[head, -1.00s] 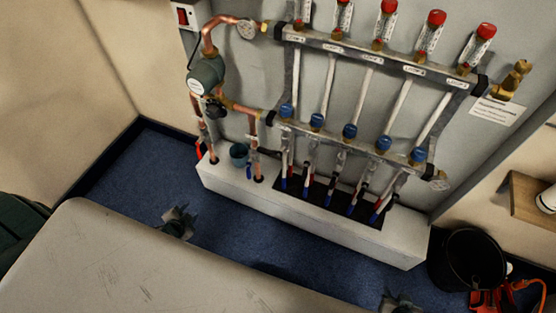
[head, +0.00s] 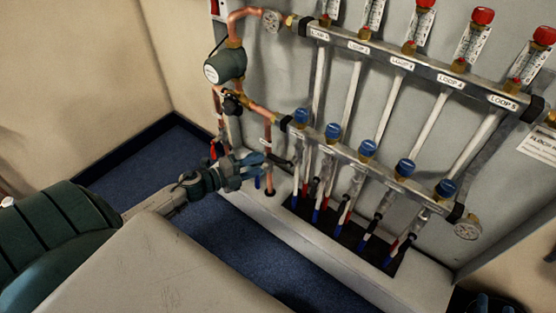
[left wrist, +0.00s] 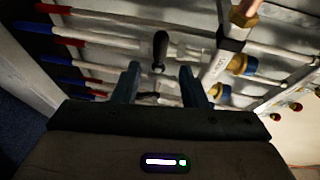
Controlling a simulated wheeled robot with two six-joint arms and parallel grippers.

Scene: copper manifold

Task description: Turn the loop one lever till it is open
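The loop one lever looks like a short black handle in the left wrist view (left wrist: 160,48), just beyond my fingertips and roughly between them. In the head view a small dark lever (head: 280,161) shows beside the leftmost lower pipe, under the first blue cap. My left gripper (head: 250,170) is just left of it, in front of the copper pipe. In the left wrist view its two fingers (left wrist: 160,80) stand apart with nothing held between them. The tips of what seems to be my right gripper (head: 482,303) show at the bottom right edge, mostly cut off.
The steel manifold bars (head: 375,165) carry blue caps below and red-capped flow meters above. A green pump (head: 225,66) and copper pipes stand to the left. A white box (head: 340,262) runs under the pipes. Blue floor (head: 265,262) lies open in front.

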